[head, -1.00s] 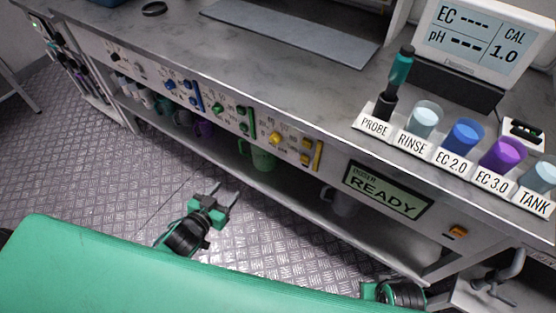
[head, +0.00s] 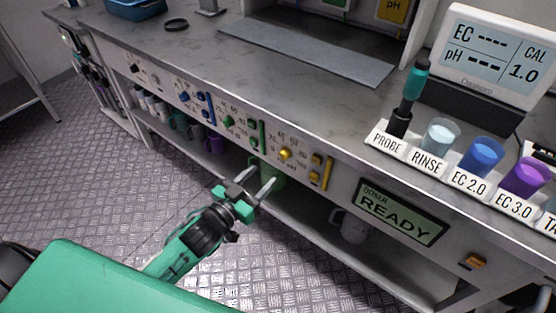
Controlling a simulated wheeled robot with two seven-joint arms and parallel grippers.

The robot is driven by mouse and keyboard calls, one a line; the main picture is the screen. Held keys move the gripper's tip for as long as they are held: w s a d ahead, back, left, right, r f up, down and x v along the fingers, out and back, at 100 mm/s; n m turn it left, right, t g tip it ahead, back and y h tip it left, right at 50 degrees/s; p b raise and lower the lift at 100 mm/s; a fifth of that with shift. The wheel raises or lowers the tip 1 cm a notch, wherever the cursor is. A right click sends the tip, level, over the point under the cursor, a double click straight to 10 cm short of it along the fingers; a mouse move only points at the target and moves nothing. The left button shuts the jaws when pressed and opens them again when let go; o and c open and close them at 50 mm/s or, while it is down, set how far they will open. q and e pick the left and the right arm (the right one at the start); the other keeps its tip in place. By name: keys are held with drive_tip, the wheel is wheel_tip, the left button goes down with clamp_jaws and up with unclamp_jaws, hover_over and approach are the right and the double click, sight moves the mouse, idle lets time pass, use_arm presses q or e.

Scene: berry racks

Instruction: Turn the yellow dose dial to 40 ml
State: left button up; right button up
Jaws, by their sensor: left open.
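The yellow dose dial (head: 285,153) is a small round knob on the bench's front panel, in the section with yellow trim. The marks around it are too small to read surely, so I cannot tell its setting. My left gripper (head: 262,192) is open and empty, in front of the panel, below and to the left of the yellow dial and apart from it. Its two fingers point toward the bench. The doser display (head: 401,211) reads READY. My right gripper is not in view.
Green dials (head: 228,122) and blue dials (head: 184,97) sit left of the yellow one; yellow buttons (head: 315,159) sit right. Mugs, including a green mug (head: 271,173), stand on the shelf below. Labelled cups and a probe (head: 410,95) stand on the bench top.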

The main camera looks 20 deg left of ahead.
sight(282, 157)
use_arm(q)
drive_tip(key=x, duration=0.8)
drive_tip(key=shift+w, duration=0.1)
drive_tip(key=c, duration=1)
